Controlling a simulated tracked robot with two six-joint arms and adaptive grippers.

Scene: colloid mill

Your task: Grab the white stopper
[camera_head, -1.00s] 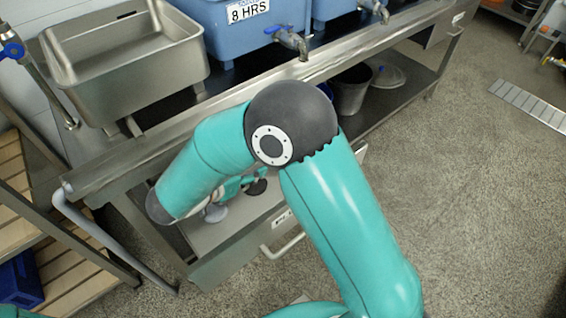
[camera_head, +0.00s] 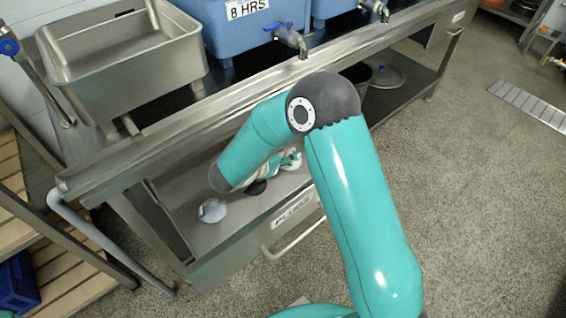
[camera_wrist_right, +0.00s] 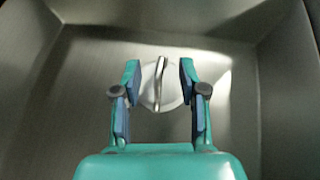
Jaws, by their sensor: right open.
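The white stopper (camera_wrist_right: 150,96), a round disc with a raised grip bar, lies on the metal drawer floor in the right wrist view. My right gripper (camera_wrist_right: 160,72) is open, with one fingertip on each side of the stopper. I cannot tell whether the fingers touch it. In the head view the white stopper (camera_head: 291,161) shows partly behind my right arm, deep in the open drawer, with the gripper mostly hidden beside it. My left gripper is not in view.
The open drawer (camera_head: 205,240), labelled PLUGS, also holds a grey stopper (camera_head: 212,210) and a dark stopper (camera_head: 257,187). Its walls rise around my right gripper. The steel bench (camera_head: 150,150) with a sink (camera_head: 120,50) overhangs it.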

